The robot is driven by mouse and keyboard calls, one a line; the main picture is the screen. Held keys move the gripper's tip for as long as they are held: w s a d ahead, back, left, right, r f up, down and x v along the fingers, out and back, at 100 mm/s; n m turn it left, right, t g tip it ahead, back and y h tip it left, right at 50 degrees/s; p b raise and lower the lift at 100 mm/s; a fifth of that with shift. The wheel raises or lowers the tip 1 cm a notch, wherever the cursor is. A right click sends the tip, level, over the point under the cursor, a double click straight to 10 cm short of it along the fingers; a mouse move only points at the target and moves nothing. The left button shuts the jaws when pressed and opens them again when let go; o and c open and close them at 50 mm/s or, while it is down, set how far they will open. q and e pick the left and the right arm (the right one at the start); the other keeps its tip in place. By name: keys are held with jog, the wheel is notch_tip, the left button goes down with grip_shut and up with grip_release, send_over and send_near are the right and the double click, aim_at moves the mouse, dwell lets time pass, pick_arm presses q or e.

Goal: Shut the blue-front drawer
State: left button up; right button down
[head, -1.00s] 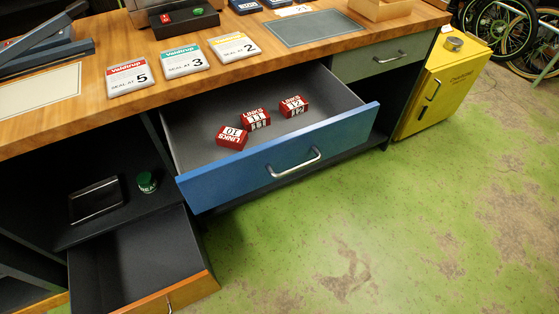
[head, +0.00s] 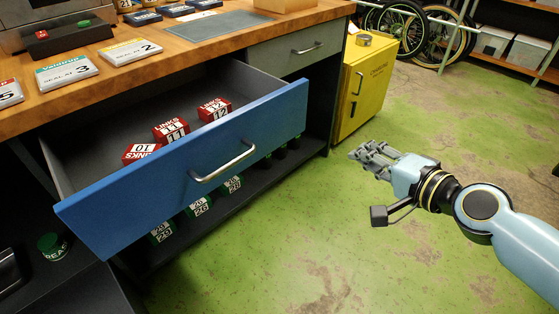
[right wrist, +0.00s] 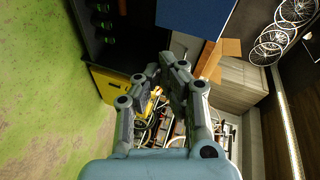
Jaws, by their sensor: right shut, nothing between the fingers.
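The blue-front drawer (head: 120,198) is pulled open from the workbench, with a silver bar handle (head: 224,163) on its front. Inside lie red LINKS boxes marked 10 (head: 140,152), 11 (head: 171,130) and 12 (head: 214,109). My right gripper (head: 362,152) is shut and empty, to the right of the drawer and apart from it, over the green floor. In the right wrist view its fingers (right wrist: 168,66) point ahead, and a blue panel (right wrist: 196,14), likely the drawer front, shows at the top. My left gripper is not in view.
A yellow cabinet (head: 364,82) stands right of the bench, beyond my gripper. A grey-green drawer (head: 298,48) beside the blue one is shut. Green tins (head: 198,206) stand on the shelf below. The wooden benchtop (head: 190,34) holds cards and boxes. Open floor lies in front.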

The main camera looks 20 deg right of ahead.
aim_at(270, 121)
jog(key=a+r+t+y+b, duration=0.2)
jog(key=a+r+y+b, duration=0.3)
jog(key=b, duration=0.4)
jog(key=w+a+f+b, duration=0.1)
jog(key=w+a, duration=0.1)
jog(key=w, duration=0.1)
jog(key=w+a+f+b, duration=0.1)
jog(key=w+a, duration=0.2)
jog(key=w, duration=0.1)
jog(key=w+a+f+b, duration=0.1)
jog(key=w+a+b, duration=0.1)
jog(key=w, duration=0.1)
jog(key=shift+w+a, duration=0.65)
jog(key=shift+w, duration=0.1)
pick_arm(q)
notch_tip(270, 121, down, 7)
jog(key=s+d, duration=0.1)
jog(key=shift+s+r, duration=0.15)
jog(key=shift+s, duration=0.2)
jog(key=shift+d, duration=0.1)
pick_arm(e)
jog(key=shift+w, duration=0.1)
